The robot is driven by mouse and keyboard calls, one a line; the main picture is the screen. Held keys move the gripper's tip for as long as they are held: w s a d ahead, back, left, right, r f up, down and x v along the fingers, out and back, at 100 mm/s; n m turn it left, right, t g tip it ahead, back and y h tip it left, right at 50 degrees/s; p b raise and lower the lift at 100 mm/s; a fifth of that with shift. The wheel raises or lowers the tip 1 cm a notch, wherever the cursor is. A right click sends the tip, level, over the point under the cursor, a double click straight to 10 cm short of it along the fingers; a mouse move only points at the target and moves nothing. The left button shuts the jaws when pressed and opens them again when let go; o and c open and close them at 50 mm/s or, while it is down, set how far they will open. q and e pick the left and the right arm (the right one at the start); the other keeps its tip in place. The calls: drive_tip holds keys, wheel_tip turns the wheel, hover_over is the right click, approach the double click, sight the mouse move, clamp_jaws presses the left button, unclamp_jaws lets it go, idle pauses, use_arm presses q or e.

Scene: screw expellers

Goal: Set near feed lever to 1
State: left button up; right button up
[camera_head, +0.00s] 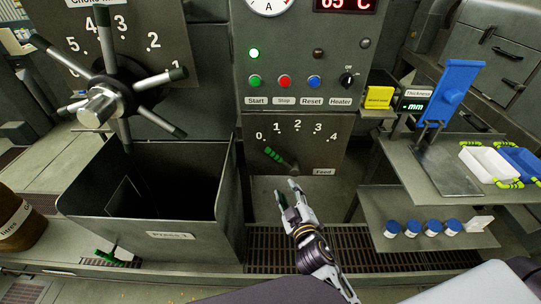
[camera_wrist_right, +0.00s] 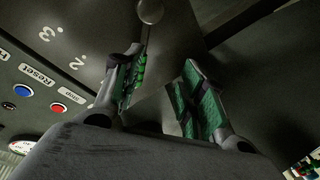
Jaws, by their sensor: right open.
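The near feed lever (camera_head: 276,156) has a green ribbed grip and stands on the grey panel marked Feed. Its grip tilts up and left from the pivot, its end nearest the 0 of the 0 to 4 scale. My right gripper (camera_head: 287,189) is open, below the lever and apart from it in the head view, fingers pointing up. In the right wrist view my right gripper (camera_wrist_right: 160,88) shows spread green-padded fingers. The bright green ribbed lever grip (camera_wrist_right: 139,69) shows beside the left finger, partly hidden; contact cannot be told. My left gripper is not in view.
A spoked handwheel (camera_head: 100,103) and an open metal bin (camera_head: 150,238) marked Press 1 stand to the left. Above are the control buttons (camera_head: 285,81). A shelf (camera_head: 375,215) with blue-capped jars is at right. Floor grating (camera_head: 265,250) lies below.

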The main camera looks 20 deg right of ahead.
sight(275, 158)
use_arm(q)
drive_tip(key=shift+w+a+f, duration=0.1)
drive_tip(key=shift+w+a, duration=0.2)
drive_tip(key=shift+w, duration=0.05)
use_arm(e)
drive_tip(key=shift+n+t, duration=0.4)
drive_tip(key=shift+t, duration=0.2)
drive_tip(key=r, duration=0.2)
drive_tip(key=a+r, duration=0.1)
drive_tip(key=r, duration=0.1)
drive_tip(key=shift+w+r, duration=0.1)
drive_tip(key=shift+r, duration=0.15)
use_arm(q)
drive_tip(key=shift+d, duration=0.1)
use_arm(e)
drive_tip(key=shift+w, duration=0.2)
